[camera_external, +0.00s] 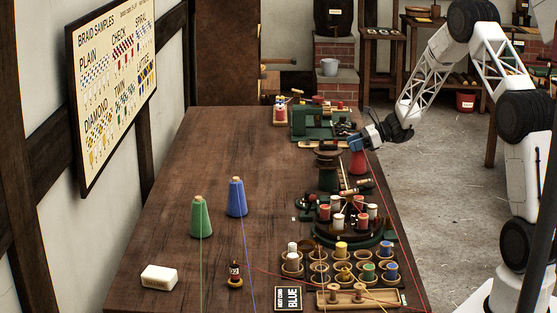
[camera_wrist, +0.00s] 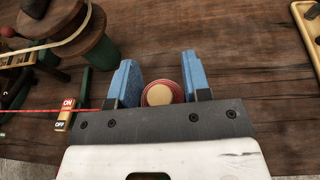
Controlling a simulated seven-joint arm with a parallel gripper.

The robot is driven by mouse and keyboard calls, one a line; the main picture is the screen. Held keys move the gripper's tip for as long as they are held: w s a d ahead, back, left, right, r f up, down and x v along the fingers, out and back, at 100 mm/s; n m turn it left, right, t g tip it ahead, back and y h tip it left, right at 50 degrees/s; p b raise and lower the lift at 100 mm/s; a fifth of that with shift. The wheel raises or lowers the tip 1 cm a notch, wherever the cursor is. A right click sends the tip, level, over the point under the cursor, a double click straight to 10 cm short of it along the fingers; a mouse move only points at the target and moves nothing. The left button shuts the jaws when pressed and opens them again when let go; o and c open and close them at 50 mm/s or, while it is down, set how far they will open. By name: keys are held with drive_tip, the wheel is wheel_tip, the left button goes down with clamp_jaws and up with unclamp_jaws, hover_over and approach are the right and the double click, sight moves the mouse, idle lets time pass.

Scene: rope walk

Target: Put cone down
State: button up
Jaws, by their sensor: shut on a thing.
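My gripper (camera_external: 358,143) is shut on the red cone (camera_external: 357,164) at the right edge of the table, beyond the braiding machine. In the wrist view, the cone's round tan top with a red rim (camera_wrist: 158,94) sits between the two blue fingers (camera_wrist: 160,80). The cone looks upright. I cannot tell whether its base touches the wood. A green cone (camera_external: 201,217) and a blue cone (camera_external: 236,198) stand upright, apart from each other, on the left part of the table (camera_external: 160,200).
A dark spool stand (camera_external: 328,168) is close left of the held cone. An ON/OFF switch block (camera_wrist: 65,116) and a red thread show left of my fingers. The round bobbin carrier (camera_external: 345,230) and cups of bobbins fill the near right. The table's middle is clear.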

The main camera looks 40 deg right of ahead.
drive_tip(key=o, duration=1.3)
drive_tip(key=shift+f, duration=0.1)
drive_tip(key=shift+r, duration=0.2)
drive_tip(key=v, duration=1.2)
drive_tip(key=shift+a, duration=0.1)
